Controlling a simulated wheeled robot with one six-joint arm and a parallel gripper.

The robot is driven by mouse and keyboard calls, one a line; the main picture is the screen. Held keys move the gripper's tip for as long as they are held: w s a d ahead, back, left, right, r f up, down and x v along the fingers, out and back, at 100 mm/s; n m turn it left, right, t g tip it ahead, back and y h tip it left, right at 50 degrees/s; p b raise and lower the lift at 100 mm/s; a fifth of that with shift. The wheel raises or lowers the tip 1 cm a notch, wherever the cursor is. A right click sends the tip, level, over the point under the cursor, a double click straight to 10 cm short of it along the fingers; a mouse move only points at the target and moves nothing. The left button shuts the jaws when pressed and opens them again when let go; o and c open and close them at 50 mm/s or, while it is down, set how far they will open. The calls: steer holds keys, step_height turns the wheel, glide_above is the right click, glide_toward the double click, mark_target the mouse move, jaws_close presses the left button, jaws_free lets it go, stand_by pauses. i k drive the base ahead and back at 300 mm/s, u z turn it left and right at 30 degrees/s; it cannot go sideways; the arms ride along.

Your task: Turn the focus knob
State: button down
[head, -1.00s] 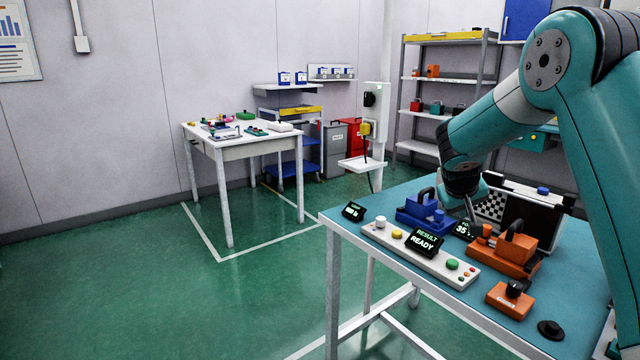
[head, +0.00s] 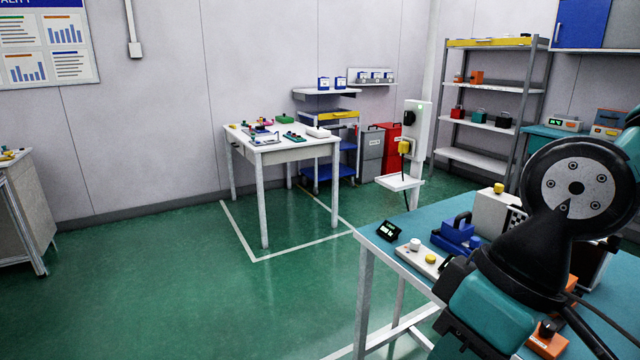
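A small orange box (head: 548,345) with a black knob (head: 547,328) on top shows at the lower right in the head view, on the teal worktable (head: 398,226). It looks like the focus knob, but its label is not readable. My arm covers part of the box's surroundings. My arm's links fill the right side, close to the camera. I cannot make out my gripper's fingers, so its state and distance from the knob do not show. The result display and the numbered display are hidden behind my arm.
A small dark display (head: 388,231), a white button panel (head: 420,258) and a blue fixture (head: 456,236) stand on the worktable's left part. A white box (head: 492,213) is behind them. A white table (head: 285,151) stands farther back, with open green floor (head: 200,290) at left.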

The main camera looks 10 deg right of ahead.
mark_target(547, 328)
steer(key=z, duration=0.85)
